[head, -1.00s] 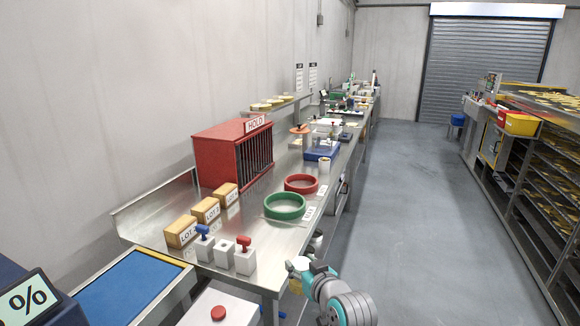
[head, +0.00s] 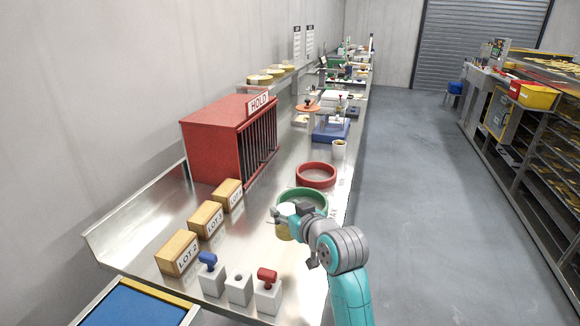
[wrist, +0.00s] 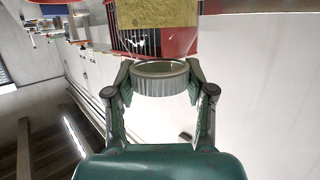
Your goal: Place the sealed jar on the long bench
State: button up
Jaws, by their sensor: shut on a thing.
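My gripper (head: 290,217) is over the near part of the long steel bench (head: 150,242), just in front of the green ring. In the wrist view my gripper (wrist: 160,82) is shut on the sealed jar. The jar's ribbed grey lid (wrist: 160,80) is between the fingertips, and its clear body with yellow contents (wrist: 160,38) extends beyond them.
A green ring (head: 290,202) and a red ring (head: 316,175) lie beyond the gripper. The red HOLD cage (head: 212,150) and LOT boxes (head: 205,220) stand at left. White blocks with blue and red handles (head: 268,295) stand nearer. Bare steel lies between.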

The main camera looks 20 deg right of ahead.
jog(key=shift+f, duration=5)
jog(key=shift+f, duration=0.15)
jog(key=o, duration=1.3)
jog(key=shift+c, duration=0.2)
jog(key=shift+s+r, duration=0.1)
jog(key=shift+r, duration=0.1)
jog(key=v, duration=1.1)
jog(key=shift+s, duration=0.4)
jog(key=shift+d, duration=0.1)
